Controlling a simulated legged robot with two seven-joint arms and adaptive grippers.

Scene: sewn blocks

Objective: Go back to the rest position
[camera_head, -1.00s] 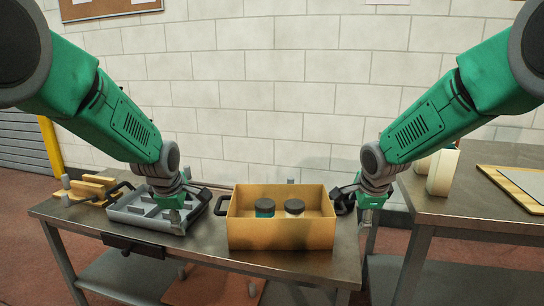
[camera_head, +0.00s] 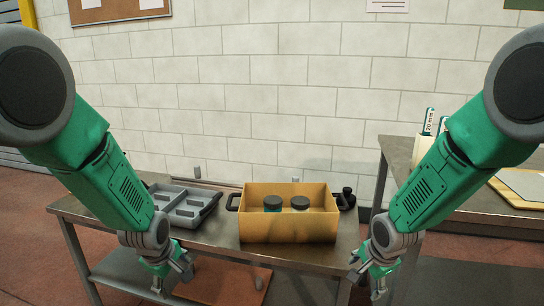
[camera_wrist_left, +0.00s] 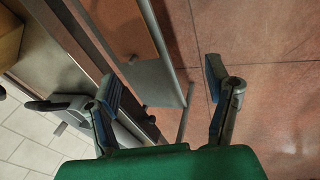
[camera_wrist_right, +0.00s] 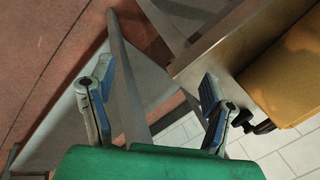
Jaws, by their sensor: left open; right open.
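My left gripper (camera_head: 170,278) hangs in front of the table's front edge, left of the yellow box. In the left wrist view its two fingers (camera_wrist_left: 165,88) are spread apart with nothing between them. My right gripper (camera_head: 370,272) hangs in front of the table's right end, right of the yellow box. In the right wrist view its fingers (camera_wrist_right: 155,100) are also spread and empty. Both grippers are apart from the objects on the table.
The yellow box (camera_head: 288,228) stands on the metal table (camera_head: 215,240) with two dark-lidded jars (camera_head: 272,203) inside. A grey compartment tray (camera_head: 205,213) lies left of it. A second table (camera_head: 460,211) stands at the right. Open floor lies in front.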

